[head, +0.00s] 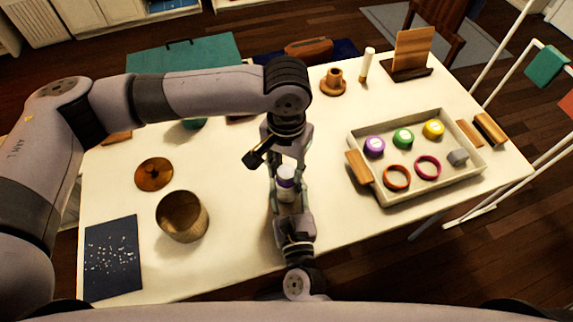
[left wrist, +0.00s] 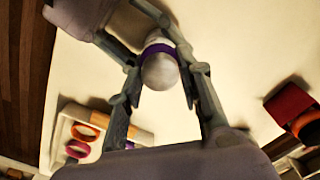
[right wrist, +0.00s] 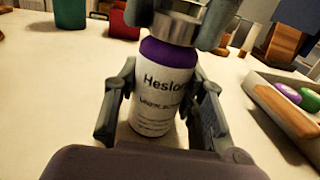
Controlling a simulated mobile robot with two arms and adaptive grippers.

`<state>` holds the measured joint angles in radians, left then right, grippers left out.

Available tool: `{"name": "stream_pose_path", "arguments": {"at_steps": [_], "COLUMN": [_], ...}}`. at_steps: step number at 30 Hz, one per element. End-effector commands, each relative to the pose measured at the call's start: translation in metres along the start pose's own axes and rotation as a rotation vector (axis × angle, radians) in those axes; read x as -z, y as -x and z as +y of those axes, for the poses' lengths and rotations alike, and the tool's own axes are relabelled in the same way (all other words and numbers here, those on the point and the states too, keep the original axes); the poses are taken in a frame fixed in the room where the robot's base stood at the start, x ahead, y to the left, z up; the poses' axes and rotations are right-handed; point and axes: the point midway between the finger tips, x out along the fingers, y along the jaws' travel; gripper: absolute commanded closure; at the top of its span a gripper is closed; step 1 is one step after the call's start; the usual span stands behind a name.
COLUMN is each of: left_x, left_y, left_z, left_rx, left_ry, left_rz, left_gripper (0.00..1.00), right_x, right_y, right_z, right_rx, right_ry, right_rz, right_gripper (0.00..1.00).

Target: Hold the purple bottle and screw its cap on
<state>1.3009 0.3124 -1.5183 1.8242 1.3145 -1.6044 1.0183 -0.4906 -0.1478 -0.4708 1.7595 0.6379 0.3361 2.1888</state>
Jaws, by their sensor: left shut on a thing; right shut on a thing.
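The purple bottle (head: 286,190) stands upright near the front middle of the table, with a white printed label and purple shoulder clear in the right wrist view (right wrist: 158,90). My right gripper (head: 288,200) is shut around its lower body from the front. The silver cap (right wrist: 176,28) sits on top of the bottle; how far it is threaded cannot be told. My left gripper (head: 287,168) reaches down from above and is shut on the cap. The left wrist view shows the cap's rounded top (left wrist: 160,70) between the fingers.
A tray (head: 412,196) at right holds purple, green and yellow round items, two rings and a grey block. A brass pot (head: 182,217), its lid (head: 154,174) and a dark speckled mat (head: 113,260) lie left. A candle holder (head: 333,84) stands behind.

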Motion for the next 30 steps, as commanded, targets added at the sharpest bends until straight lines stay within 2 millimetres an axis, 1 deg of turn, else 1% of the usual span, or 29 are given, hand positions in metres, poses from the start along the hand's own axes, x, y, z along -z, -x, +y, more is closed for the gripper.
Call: {"name": "stream_pose_path", "arguments": {"at_steps": [2,5,18,21,23,27,28,30], "left_x": [0.0000,-0.0001,0.0000,0.0000,-0.0001,-0.0001,-0.0001,-0.0001], "left_y": [0.0000,-0.0002,-0.0006,-0.0008,-0.0009,-0.0008,-0.0008,-0.0008], "left_z": [0.0002,0.0004,0.0000,0.0000,0.0000,-0.0001,-0.0001,-0.0001], "left_rx": [-0.001,-0.002,0.000,0.000,0.000,0.000,0.000,0.000], "left_ry": [-0.051,-0.191,-1.027,-1.195,-1.273,-1.260,-1.260,-1.259], "left_rz": [0.000,0.000,0.000,0.000,0.000,0.000,0.000,0.000], "left_gripper": [1.00,1.00,1.00,1.00,1.00,1.00,0.66,0.61], "right_x": [0.0001,0.0001,0.0001,0.0001,0.0001,0.0002,0.0002,0.0002], "right_y": [0.0001,0.0001,0.0000,0.0000,0.0000,0.0001,0.0001,0.0001], "right_z": [0.0000,0.0000,0.0000,0.0000,0.0000,0.0000,0.0000,0.0000], "right_rx": [0.000,0.000,0.000,0.000,0.000,0.000,0.000,0.000], "right_ry": [0.000,0.000,0.000,0.000,0.000,0.000,0.000,0.000], "right_rz": [0.000,0.000,0.000,0.000,0.000,0.000,0.000,0.000], "right_gripper": [1.00,1.00,1.00,1.00,1.00,1.00,1.00,1.00]}}
